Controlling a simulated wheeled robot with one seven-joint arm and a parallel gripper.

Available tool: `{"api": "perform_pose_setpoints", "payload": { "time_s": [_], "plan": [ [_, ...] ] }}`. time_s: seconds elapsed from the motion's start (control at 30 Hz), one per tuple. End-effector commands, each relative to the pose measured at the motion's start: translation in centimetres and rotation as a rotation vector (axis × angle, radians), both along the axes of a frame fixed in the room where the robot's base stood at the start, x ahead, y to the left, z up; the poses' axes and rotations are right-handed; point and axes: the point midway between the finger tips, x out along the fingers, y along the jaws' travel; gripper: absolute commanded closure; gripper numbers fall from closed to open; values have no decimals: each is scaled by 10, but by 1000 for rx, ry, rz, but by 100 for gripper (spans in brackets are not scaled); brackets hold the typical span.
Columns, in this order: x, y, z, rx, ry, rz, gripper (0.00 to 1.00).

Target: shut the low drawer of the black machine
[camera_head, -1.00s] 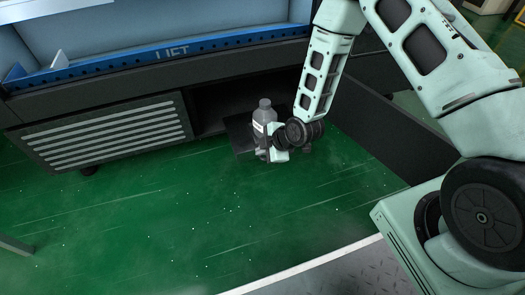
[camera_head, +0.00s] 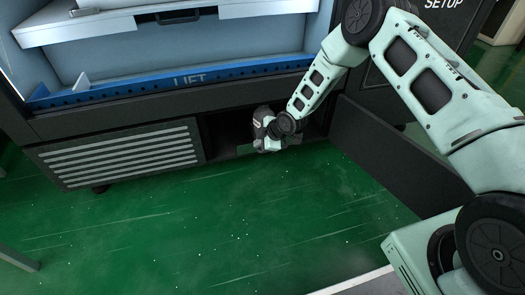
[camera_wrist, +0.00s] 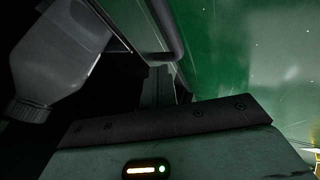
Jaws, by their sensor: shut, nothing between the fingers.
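The black machine (camera_head: 265,92) has a low opening (camera_head: 222,130) to the right of its slatted panel. The low drawer sits mostly inside this dark opening, and I cannot make out its edges or how far it stands out. A grey bottle (camera_head: 262,114) stands in the opening, partly behind my gripper; it also shows in the wrist view (camera_wrist: 65,55), close by at the left. My gripper (camera_head: 266,146) is shut and empty, low at the front of the opening. Its fingertips are not clear in the wrist view, and contact with the drawer cannot be told.
A black door panel (camera_head: 390,155) stands swung out at the right of the opening, beneath my arm. The slatted panel (camera_head: 120,152) is at the left. A blue LIFT rail (camera_head: 190,81) runs above. The green floor (camera_head: 230,215) in front is clear.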

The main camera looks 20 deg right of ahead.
Motion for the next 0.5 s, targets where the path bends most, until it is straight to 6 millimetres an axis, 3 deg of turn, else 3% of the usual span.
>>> {"api": "perform_pose_setpoints", "payload": {
  "time_s": [0.5],
  "plan": [
    [13,1,0,1,0,0,100]
  ]
}}
